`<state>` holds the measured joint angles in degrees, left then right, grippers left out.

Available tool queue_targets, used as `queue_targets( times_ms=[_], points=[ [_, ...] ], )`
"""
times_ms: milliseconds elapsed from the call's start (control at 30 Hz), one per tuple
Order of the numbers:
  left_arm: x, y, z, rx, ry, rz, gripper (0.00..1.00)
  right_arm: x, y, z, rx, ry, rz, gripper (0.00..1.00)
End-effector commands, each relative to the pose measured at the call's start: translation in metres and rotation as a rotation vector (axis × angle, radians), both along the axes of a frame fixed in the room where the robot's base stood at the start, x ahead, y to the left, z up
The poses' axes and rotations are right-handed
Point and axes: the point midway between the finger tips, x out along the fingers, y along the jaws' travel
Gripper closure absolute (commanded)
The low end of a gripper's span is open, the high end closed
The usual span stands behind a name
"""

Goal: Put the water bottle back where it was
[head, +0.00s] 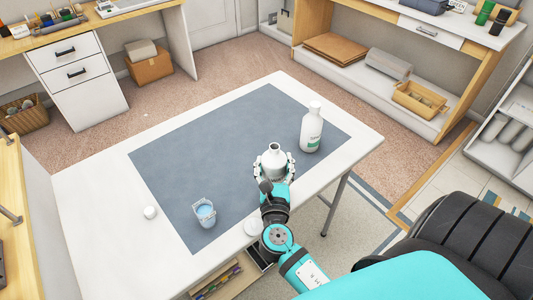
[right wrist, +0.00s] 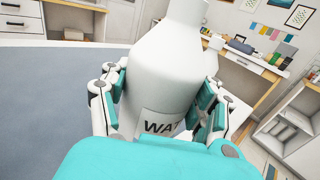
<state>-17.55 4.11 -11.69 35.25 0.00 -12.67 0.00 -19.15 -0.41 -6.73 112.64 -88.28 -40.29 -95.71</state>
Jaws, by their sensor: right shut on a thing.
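My right gripper (head: 275,172) is shut on a white bottle (head: 273,157) with an open, uncapped neck. In the right wrist view the fingers grip both sides of this water bottle (right wrist: 170,75), whose label reads "WAT" before it is cut off. The bottle is upright over the right part of the grey-blue mat (head: 235,130); I cannot tell whether its base touches. A second white bottle (head: 312,128), capped and with a green label, stands on the mat behind and to the right. My left gripper is not in view.
A clear cup of blue liquid (head: 204,213) stands on the mat's front left. A small white cap (head: 150,212) lies on the white table (head: 95,190) left of the mat. The mat's middle and back are clear.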

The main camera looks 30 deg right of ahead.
Motion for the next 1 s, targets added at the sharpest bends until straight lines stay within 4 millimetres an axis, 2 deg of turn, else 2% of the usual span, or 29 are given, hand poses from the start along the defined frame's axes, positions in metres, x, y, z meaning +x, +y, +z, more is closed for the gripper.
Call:
queue_targets(
  times_ms=[33, 100, 300, 433, 667, 1000],
  points=[
    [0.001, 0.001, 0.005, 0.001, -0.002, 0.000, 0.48, 0.015, -0.004, 0.003, -0.003, -0.006, 0.000, 0.88],
    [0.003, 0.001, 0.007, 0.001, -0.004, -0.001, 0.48, 0.032, -0.010, 0.000, -0.001, -0.004, 0.000, 0.88],
    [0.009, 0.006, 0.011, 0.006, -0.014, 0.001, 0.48, 0.063, -0.019, -0.004, -0.001, -0.003, 0.000, 0.88],
    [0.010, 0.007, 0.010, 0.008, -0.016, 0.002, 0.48, 0.068, -0.021, -0.010, 0.000, 0.000, 0.000, 0.88],
    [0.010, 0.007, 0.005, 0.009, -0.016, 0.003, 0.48, 0.068, -0.021, -0.040, -0.002, 0.001, 0.002, 0.88],
    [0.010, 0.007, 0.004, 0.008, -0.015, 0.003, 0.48, 0.068, -0.021, -0.043, 0.000, -0.001, 0.001, 0.88]
  ],
)
